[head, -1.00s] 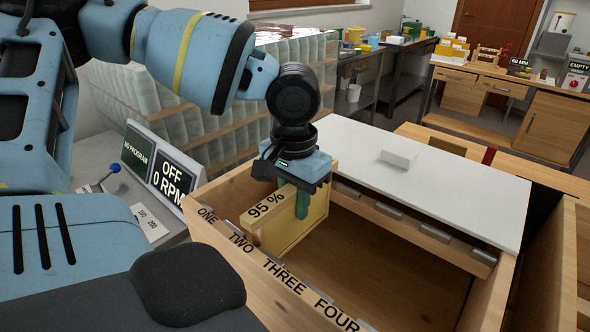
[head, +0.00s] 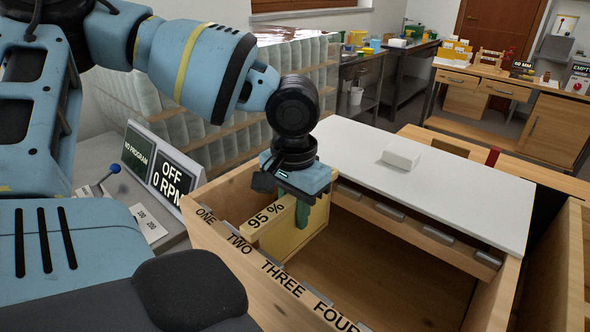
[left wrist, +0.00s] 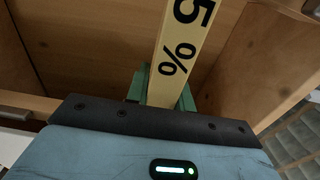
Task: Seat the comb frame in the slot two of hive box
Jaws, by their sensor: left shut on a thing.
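My left gripper (head: 303,207) has green fingers and is shut on the top bar of the comb frame (head: 297,234), a pale yellow frame marked "95 %". The left wrist view shows its top bar (left wrist: 187,38) between the fingers (left wrist: 162,88). The frame hangs upright inside the wooden hive box (head: 222,233), on its left side. Its near end is close behind the rim label "TWO". I cannot tell whether its ends touch the supports. The box rim is labelled ONE to FOUR. My right gripper is not in view.
A white lid or board (head: 450,190) with a small white block (head: 400,159) lies along the far side of the box. A sign reading "OFF 0 RPM" (head: 176,182) and a blue-knobbed lever (head: 113,170) stand to the left. The box's right part is empty.

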